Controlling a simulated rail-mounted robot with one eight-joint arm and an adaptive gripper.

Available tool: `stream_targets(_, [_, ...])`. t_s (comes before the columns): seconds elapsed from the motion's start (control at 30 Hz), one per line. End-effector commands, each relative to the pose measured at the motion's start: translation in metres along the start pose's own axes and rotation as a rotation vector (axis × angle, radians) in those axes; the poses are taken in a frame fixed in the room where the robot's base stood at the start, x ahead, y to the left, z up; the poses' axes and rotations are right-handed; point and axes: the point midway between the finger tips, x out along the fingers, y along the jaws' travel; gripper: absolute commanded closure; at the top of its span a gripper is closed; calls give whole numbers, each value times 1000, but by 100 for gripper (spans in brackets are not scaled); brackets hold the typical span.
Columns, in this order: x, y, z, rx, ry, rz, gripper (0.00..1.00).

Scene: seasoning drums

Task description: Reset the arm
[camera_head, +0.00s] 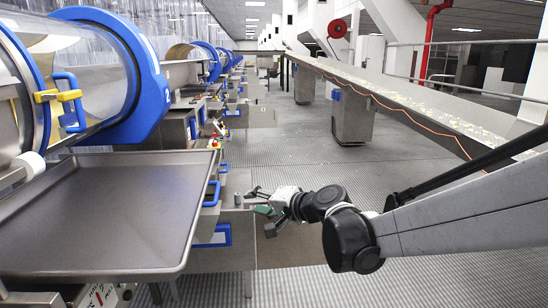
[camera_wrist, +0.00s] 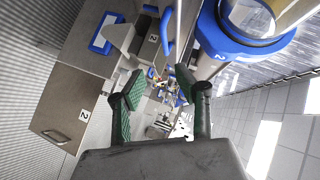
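My gripper (camera_head: 266,211) is at the end of my arm, beside the right side of the drum station in the head view. In the wrist view the two green-padded fingers of my gripper (camera_wrist: 158,92) stand apart with nothing between them, so it is open and empty. In the head view my arm reaches in from the right edge, and the gripper shows small next to a grey metal cabinet (camera_head: 238,258).
A wide metal tray (camera_head: 110,215) fills the left foreground. Above it is a clear drum with a blue ring (camera_head: 135,75) and a yellow-and-blue latch (camera_head: 66,97). More drum stations recede behind. A conveyor (camera_head: 420,97) runs along the right. The aisle floor (camera_head: 290,150) between is clear.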

Motion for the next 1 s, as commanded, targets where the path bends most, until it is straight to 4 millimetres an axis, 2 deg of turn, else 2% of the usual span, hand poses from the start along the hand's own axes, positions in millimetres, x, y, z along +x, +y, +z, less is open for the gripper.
stream_targets(0.03, [-16,-2,2,-28,0,30,68])
stream_targets(0.27, [-83,5,16,-168,-10,188,68])
stream_targets(0.47, [-143,19,31,-279,-21,331,68])
stream_targets(1.0, [-306,82,81,-537,-64,748,68])
